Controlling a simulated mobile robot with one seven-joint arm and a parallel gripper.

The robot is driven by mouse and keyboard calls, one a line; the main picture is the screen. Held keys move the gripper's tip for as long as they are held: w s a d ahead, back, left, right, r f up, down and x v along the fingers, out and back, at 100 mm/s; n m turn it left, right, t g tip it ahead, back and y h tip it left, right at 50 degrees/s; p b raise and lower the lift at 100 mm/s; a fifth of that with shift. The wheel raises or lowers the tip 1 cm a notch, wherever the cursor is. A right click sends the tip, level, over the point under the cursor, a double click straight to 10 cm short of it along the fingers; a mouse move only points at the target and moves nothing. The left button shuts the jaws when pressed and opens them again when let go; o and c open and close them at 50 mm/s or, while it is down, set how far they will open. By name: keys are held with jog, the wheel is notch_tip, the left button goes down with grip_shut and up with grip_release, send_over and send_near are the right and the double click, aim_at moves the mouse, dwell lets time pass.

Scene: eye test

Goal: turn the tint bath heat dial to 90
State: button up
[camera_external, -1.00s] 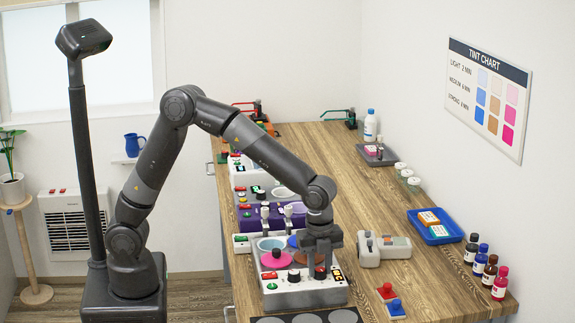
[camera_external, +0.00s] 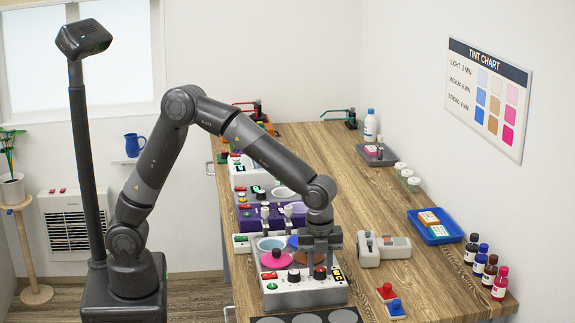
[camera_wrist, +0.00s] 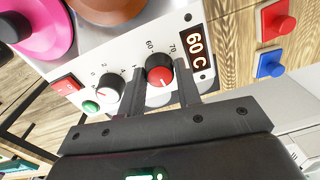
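The tint bath (camera_external: 290,290) is a pale unit with a front control panel. Its heat dial (camera_wrist: 159,76) is black with a red cap, with 60 and 70 marked around it; the red cap also shows in the external view (camera_external: 320,272). The display (camera_wrist: 196,53) beside it reads 60 C. My gripper (camera_wrist: 160,84) is open, with one finger on each side of the dial; a narrow gap seems to show on both sides. Whether either finger touches the dial is hard to tell.
A second black-and-white knob (camera_wrist: 110,88), a red switch (camera_wrist: 67,84) and a green button (camera_wrist: 90,106) sit left on the panel. Pink (camera_external: 276,260) and brown lids lie behind. Red (camera_external: 386,291) and blue (camera_external: 396,307) blocks stand to the right.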

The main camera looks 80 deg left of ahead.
aim_at(319, 270)
jog(key=o, duration=0.4)
jog(key=shift+r, duration=0.1)
jog(key=r, duration=1)
jog(key=shift+s+r, duration=0.2)
jog(key=shift+r, duration=0.1)
jog(key=s+a+r+n+t, duration=0.1)
jog(key=s+a+r+n, duration=0.2)
jog(key=s+a+n, duration=0.3)
jog(key=s+a+r+n+t, duration=0.2)
jog(key=s+a+r+n, duration=0.15)
jog(key=s+a, duration=0.45)
jog(key=s+a+f+n, duration=0.1)
jog(key=s+a+n, duration=0.1)
jog(key=s+n, duration=0.1)
jog(key=s+a+f+n+t, duration=0.1)
jog(key=s+a+n, duration=0.2)
jog(key=s, duration=0.2)
jog(key=s+a+f+n+t, duration=0.1)
jog(key=s+a+f+n, duration=0.1)
jog(key=s+n, duration=0.2)
jog(key=shift+s+a, duration=0.3)
